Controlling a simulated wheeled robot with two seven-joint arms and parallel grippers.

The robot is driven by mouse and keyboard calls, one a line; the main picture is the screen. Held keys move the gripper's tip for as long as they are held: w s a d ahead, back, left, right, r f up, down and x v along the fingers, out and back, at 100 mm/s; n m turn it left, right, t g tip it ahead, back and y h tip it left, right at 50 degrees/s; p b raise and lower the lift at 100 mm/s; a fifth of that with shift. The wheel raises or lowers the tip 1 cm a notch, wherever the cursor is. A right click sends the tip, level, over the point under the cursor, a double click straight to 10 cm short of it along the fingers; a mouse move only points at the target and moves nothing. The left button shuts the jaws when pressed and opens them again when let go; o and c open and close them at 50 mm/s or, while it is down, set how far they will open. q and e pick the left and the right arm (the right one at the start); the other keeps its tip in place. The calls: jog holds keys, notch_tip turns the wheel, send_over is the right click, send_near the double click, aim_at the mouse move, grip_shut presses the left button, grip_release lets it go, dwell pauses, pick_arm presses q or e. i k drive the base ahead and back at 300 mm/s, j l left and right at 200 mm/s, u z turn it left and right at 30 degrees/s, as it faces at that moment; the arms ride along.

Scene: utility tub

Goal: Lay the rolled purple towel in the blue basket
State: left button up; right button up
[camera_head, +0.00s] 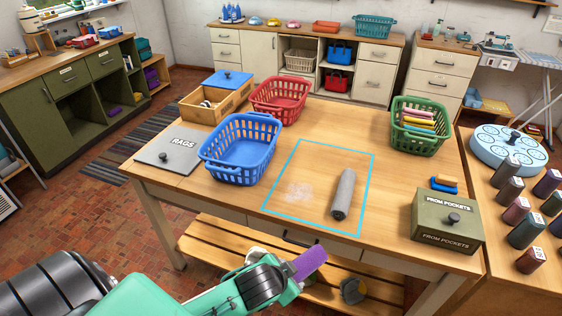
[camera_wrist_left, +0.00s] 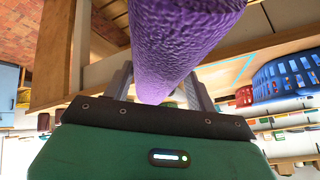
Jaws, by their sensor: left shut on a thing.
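The rolled purple towel (camera_head: 306,264) is held in my left gripper (camera_head: 288,271), in front of the table's front edge in the head view. In the left wrist view the purple towel (camera_wrist_left: 178,45) fills the upper middle, between the two grey fingers of my left gripper (camera_wrist_left: 165,88), which is shut on it. The blue basket (camera_head: 240,150) stands on the table, left of centre, up and to the left of the gripper; its inside looks empty. It also shows at the right of the left wrist view (camera_wrist_left: 288,78). My right gripper is not in view.
A rolled grey towel (camera_head: 343,195) lies inside a cyan outline on the table (camera_head: 400,190). A red basket (camera_head: 279,100) stands behind the blue one. A green basket (camera_head: 420,126) holds coloured rolls. A grey panel marked RAGS (camera_head: 170,152) lies left; a green box (camera_head: 447,222) stands right.

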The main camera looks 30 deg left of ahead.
aim_at(249, 163)
jog(key=j+z, duration=0.4)
jog(key=k+j+z, duration=0.15)
jog(key=j+z, duration=0.2)
jog(key=j, duration=0.2)
jog(key=k+j, duration=0.1)
jog(key=j, duration=0.3)
jog(key=k+j, duration=0.1)
jog(key=j, duration=0.3)
jog(key=k+j, duration=0.1)
jog(key=j, duration=0.3)
jog(key=k+j, duration=0.1)
jog(key=j, duration=0.35)
jog(key=k+j, duration=0.1)
jog(key=j, duration=0.3)
